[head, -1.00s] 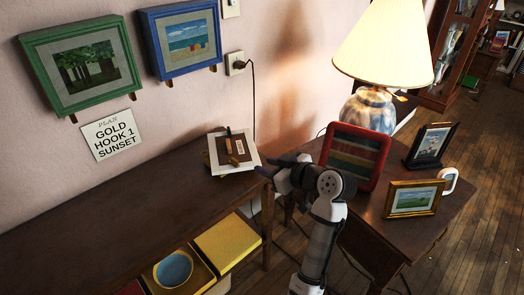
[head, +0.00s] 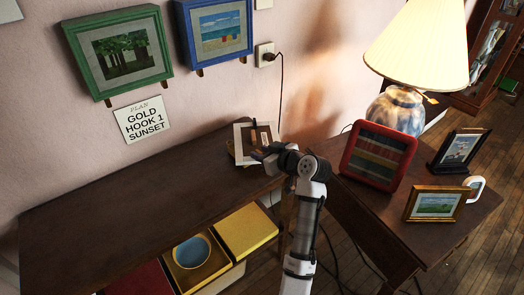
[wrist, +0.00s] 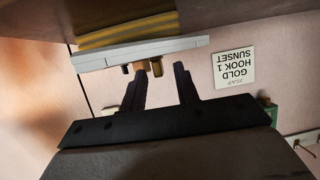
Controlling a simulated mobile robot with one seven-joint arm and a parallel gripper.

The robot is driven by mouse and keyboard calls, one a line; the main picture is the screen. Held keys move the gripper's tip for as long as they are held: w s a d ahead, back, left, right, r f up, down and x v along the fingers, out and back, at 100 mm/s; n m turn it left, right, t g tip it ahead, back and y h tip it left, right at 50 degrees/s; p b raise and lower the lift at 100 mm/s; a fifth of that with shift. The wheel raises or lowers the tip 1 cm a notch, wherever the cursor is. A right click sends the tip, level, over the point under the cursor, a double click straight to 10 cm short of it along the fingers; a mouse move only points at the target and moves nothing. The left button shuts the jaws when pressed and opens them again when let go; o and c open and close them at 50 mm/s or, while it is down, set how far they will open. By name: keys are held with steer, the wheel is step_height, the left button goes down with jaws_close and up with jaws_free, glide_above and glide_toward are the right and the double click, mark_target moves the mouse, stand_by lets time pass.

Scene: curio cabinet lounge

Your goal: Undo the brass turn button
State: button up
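A white-edged picture frame (head: 242,133) lies back side up at the right end of the long wooden table, with a brown backing. In the wrist view, which is upside down, the frame (wrist: 110,58) shows edge-on. A small brass piece (wrist: 157,67), apparently the turn button, sticks out from its back beside a darker, coppery piece. My gripper (wrist: 162,76) is open, its dark fingers apart and pointing toward the brass piece; contact cannot be told. In the head view my gripper (head: 260,153) is at the frame's near right corner and partly hides it.
A sign (head: 142,120) reads "PLAN GOLD HOOK 1 SUNSET". A green picture (head: 83,57) and a blue one (head: 181,35) hang above. A red frame (head: 351,160), a lamp (head: 397,108) and smaller frames crowd the right table. The long table's left part (head: 130,200) is clear.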

steer(key=shift+w+a, duration=0.15)
jaws_close()
